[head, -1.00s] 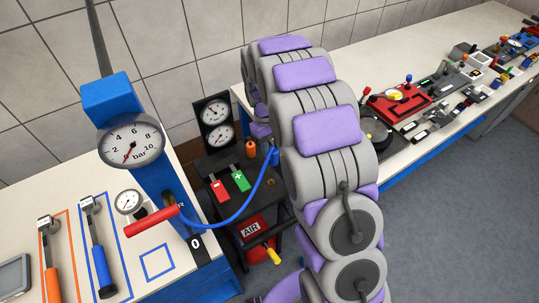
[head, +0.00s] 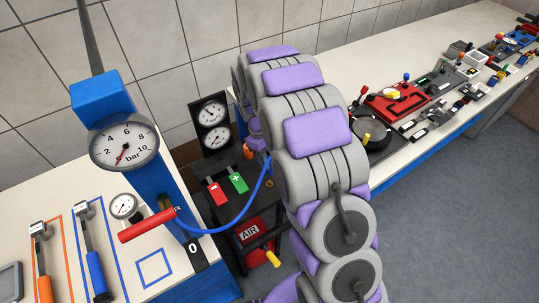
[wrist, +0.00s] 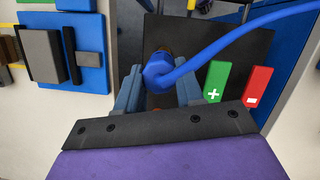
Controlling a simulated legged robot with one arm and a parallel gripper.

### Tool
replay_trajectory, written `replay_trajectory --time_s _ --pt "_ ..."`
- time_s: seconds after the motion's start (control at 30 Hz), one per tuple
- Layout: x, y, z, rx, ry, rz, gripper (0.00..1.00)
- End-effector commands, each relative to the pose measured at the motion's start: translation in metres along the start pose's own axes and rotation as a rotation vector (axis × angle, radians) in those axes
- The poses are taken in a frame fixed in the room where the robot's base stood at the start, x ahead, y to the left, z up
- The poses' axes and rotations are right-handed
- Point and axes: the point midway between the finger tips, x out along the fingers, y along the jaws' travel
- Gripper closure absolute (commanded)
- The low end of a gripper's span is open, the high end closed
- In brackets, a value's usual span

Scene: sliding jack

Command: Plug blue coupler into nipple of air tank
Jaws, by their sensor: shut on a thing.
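The blue coupler (wrist: 157,76) sits between my gripper's jaws (wrist: 158,90) in the wrist view, which are shut on it. A blue hose (wrist: 240,30) leads off it to the right. In the head view the coupler end (head: 268,162) shows just left of my arm, above the stand, and the hose (head: 232,222) sags back to the blue post. My gripper is mostly hidden behind my arm there. The red air tank (head: 249,236), labelled AIR, sits low in the dark stand. I cannot clearly make out its nipple; a small brass piece (head: 270,183) shows below the coupler.
Red minus (head: 216,193) and green plus (head: 239,182) levers stand close to the hose. Two gauges (head: 211,125) are on a black panel behind. The left bench holds a blue post with a pressure gauge (head: 124,146) and a red handle (head: 147,226). The right bench is full of small devices.

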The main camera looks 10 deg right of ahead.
Motion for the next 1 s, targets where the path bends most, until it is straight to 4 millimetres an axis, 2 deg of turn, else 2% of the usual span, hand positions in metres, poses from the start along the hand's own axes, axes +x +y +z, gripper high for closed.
replay_trajectory --time_s 0.5,1.0 --pt "0.043 0.001 -0.010 0.000 0.000 -0.002 1.00" --pt "0.048 0.000 -0.012 0.000 0.001 0.000 1.00"
